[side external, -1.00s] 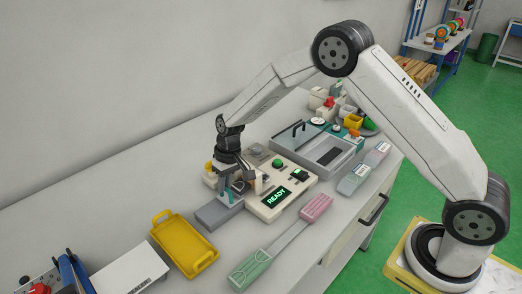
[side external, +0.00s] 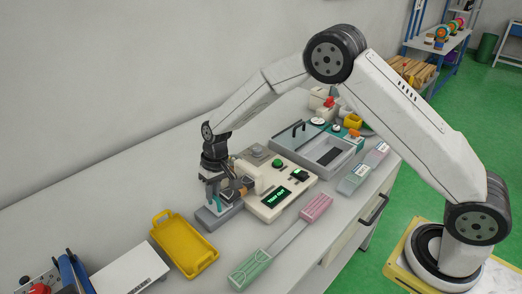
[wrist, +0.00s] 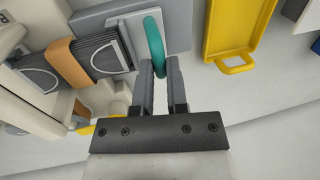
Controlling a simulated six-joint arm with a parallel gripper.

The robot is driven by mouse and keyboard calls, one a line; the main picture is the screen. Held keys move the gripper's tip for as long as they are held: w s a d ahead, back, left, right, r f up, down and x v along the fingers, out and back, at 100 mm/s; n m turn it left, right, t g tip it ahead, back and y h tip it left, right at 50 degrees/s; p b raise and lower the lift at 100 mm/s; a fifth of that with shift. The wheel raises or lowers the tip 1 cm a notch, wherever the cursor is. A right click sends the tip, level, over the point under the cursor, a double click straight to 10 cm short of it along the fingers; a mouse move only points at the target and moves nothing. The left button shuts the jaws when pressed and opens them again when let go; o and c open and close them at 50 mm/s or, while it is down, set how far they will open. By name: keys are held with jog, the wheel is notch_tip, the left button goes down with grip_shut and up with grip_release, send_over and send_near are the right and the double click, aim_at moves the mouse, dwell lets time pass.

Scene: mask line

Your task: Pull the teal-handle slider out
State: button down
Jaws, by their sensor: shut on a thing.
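The slider lies beside a beige machine (side external: 283,190) whose green display (side external: 278,198) reads what looks like "TRAY OUT". Dark masks with an orange-brown band (wrist: 70,62) sit behind the handle on the slider side. In the side external view my gripper hides much of the slider.
A yellow tray (side external: 185,243) lies left of the slider on the bench. A grey bin with a clear lid (side external: 325,150) stands behind right. The bench front edge is clear near the drawer handle.

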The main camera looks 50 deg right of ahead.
jog(key=shift+a, duration=1.9)
jog(key=c, duration=0.6)
grip_release()
jog(key=shift+c, duration=0.2)
jog(key=shift+d+r, duration=0.1)
jog(key=shift+r, duration=0.1)
notch_tip(320, 180, up, 7)
jog(key=d, duration=0.1)
jog(key=shift+d+r, duration=0.15)
jog(key=shift+d, duration=0.05)
jog(key=shift+s, duration=0.1)
